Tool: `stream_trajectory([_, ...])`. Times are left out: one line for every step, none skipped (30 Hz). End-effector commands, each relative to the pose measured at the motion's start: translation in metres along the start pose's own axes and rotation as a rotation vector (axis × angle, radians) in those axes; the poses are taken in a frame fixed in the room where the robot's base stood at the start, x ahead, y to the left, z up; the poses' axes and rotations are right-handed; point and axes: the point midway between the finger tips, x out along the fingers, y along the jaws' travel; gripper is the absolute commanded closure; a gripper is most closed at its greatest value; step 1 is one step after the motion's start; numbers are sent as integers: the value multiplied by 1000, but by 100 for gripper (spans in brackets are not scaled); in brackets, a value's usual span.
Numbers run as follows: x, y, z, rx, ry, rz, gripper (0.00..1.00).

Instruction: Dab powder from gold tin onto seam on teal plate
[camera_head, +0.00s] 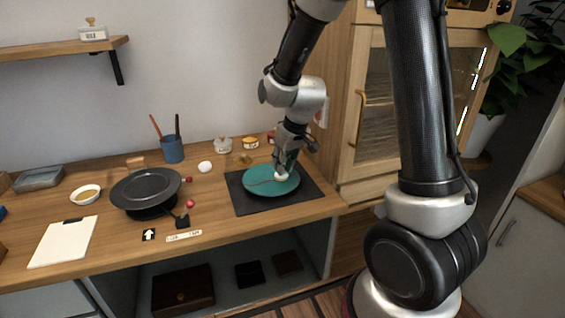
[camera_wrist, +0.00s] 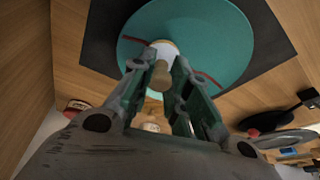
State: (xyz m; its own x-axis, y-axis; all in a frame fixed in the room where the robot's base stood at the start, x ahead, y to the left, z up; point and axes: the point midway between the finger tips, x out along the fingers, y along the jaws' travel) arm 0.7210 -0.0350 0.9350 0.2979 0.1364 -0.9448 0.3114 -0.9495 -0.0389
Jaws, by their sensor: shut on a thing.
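A teal plate (camera_head: 258,189) lies on a black mat (camera_head: 241,207) at the right of the wooden counter. A dark red seam line (camera_head: 262,182) runs across it, and in the wrist view the seam (camera_wrist: 207,78) shows on both sides of the dabber. My gripper (camera_head: 285,165) is shut on a dabber with a wooden handle (camera_wrist: 160,75) and pale head (camera_wrist: 165,50). The head is at the plate over the seam line; whether it touches is unclear. A small tin with a gold-orange band (camera_head: 250,143) stands behind the plate; its powder cannot be made out.
A white jar (camera_head: 222,145) and a red tin (camera_head: 271,138) stand near the gold one. A black pan (camera_head: 146,187), a white egg-like object (camera_head: 205,167), a blue cup with brushes (camera_head: 172,150) and a clipboard (camera_head: 63,241) lie left. A wooden cabinet (camera_head: 348,120) rises at right.

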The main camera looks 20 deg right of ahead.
Motion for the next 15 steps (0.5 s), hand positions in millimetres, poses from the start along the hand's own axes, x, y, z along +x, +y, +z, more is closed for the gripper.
stream_trajectory([1,1,-1,0,-1,0,100])
stream_trajectory([2,1,-2,1,-1,0,100])
stream_trajectory([2,2,-3,1,-1,0,100])
stream_trajectory([2,2,-4,1,0,0,100])
stream_trajectory([2,2,-4,1,0,0,100])
stream_trajectory([2,2,-3,0,0,0,100])
stream_trajectory([1,2,-2,0,0,0,100])
stream_trajectory([0,2,-1,0,0,0,100])
stream_trajectory([0,2,-1,0,0,0,100])
stream_trajectory([0,1,-1,0,0,0,100])
stream_trajectory([0,0,-2,0,0,0,100])
stream_trajectory([1,-1,-3,-1,0,0,100])
stream_trajectory([1,-2,-4,0,-1,0,100])
stream_trajectory([1,-3,-4,0,-1,0,100])
stream_trajectory([1,-5,-6,-1,-1,0,100])
